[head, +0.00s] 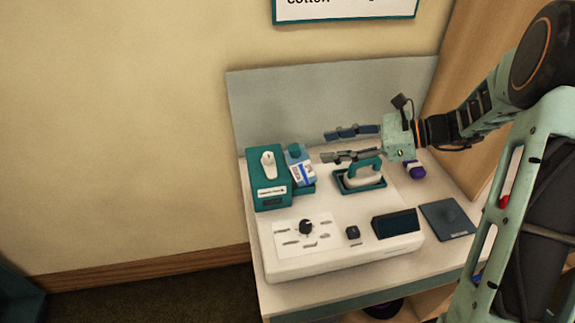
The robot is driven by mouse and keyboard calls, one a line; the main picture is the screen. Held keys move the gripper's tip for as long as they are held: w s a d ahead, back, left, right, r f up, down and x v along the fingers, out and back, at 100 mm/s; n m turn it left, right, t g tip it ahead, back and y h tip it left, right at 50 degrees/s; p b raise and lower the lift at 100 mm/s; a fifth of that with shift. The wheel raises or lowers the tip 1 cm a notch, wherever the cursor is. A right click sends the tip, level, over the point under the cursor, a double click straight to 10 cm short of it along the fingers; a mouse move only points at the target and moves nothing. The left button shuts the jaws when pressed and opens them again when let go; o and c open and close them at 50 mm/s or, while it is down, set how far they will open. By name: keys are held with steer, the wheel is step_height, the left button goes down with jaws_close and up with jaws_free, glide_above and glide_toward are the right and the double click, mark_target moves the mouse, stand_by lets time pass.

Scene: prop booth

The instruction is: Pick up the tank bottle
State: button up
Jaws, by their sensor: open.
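A blue and white bottle (300,168) with a printed label, which looks like the tank bottle, stands slightly tilted in a teal holder beside a teal box (268,190). My gripper (325,146) is open and empty, fingers pointing left. It is to the right of the bottle and a little higher in the picture, apart from it. How far above the counter it hangs is hard to tell.
A teal-handled iron (360,174) sits in a teal tray below my fingers. A purple-ended object (416,171) lies beneath my wrist. A white control panel (340,255) with a knob fills the front. A dark pad (447,218) lies right. A grey back panel (290,110) stands behind.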

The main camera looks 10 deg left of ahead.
mark_target(300, 149)
steer(key=shift+t, duration=0.3)
steer(key=p+x, duration=0.1)
steer(key=x, duration=1)
steer(key=shift+w+r, duration=0.1)
steer(key=shift+r, duration=0.05)
jaws_close()
